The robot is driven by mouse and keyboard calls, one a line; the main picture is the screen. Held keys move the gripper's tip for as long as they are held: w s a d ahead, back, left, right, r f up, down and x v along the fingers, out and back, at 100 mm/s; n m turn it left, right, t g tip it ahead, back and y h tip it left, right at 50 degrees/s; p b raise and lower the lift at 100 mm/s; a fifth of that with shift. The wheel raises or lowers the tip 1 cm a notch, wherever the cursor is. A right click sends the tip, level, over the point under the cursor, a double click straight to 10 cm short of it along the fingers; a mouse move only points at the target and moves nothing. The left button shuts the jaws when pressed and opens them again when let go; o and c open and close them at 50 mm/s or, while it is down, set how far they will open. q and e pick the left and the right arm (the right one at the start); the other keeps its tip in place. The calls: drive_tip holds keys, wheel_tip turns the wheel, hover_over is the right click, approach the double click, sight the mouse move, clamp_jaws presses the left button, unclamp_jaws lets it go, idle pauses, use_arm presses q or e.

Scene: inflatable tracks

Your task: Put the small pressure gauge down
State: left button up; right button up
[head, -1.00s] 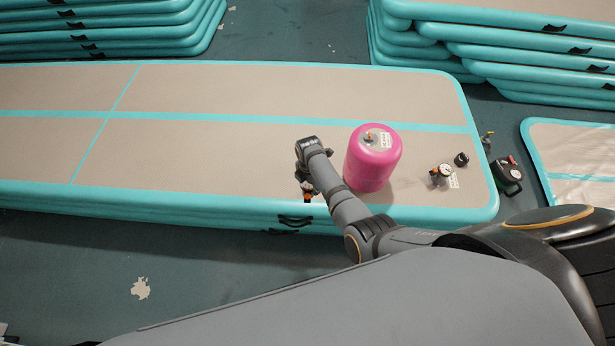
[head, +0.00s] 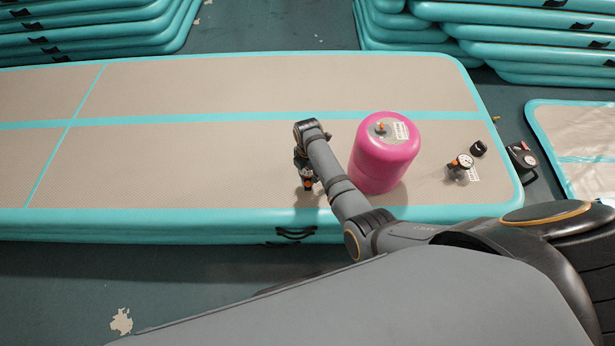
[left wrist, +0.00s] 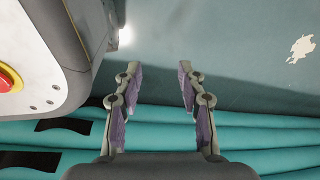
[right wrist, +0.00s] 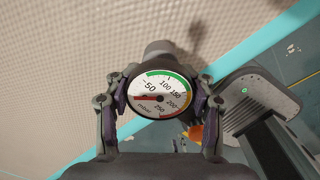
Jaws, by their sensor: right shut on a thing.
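The small pressure gauge (right wrist: 158,97) has a round white dial with a green, yellow and red scale. My right gripper (right wrist: 160,108) is shut on it, with one finger on each side of the dial. In the head view my right gripper (head: 306,176) is over the near part of the beige inflatable track (head: 230,165), left of the pink cylinder. An orange part of the held gauge (head: 308,186) shows below the gripper; the rest is mostly hidden. The gauge appears to be above the track; the height is hard to tell. My left gripper (left wrist: 160,88) is open and empty, over teal track sides and floor.
A pink cylinder (head: 382,160) stands on the track right of my right gripper. Beyond it are another gauge (head: 460,165) and a black cap (head: 479,148). A black device (head: 521,157) is off the right end. The track's left and middle are clear.

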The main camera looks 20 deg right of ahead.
wheel_tip(320, 180, down, 3)
drive_tip(key=shift+f+b, duration=0.15)
drive_tip(key=shift+b, duration=1)
use_arm(q)
drive_tip(key=w, duration=0.4)
drive_tip(key=w+r, duration=0.1)
drive_tip(key=shift+w, duration=0.4)
drive_tip(key=shift+f, duration=0.1)
use_arm(e)
drive_tip(key=o, duration=1.3)
drive_tip(key=shift+o, duration=0.2)
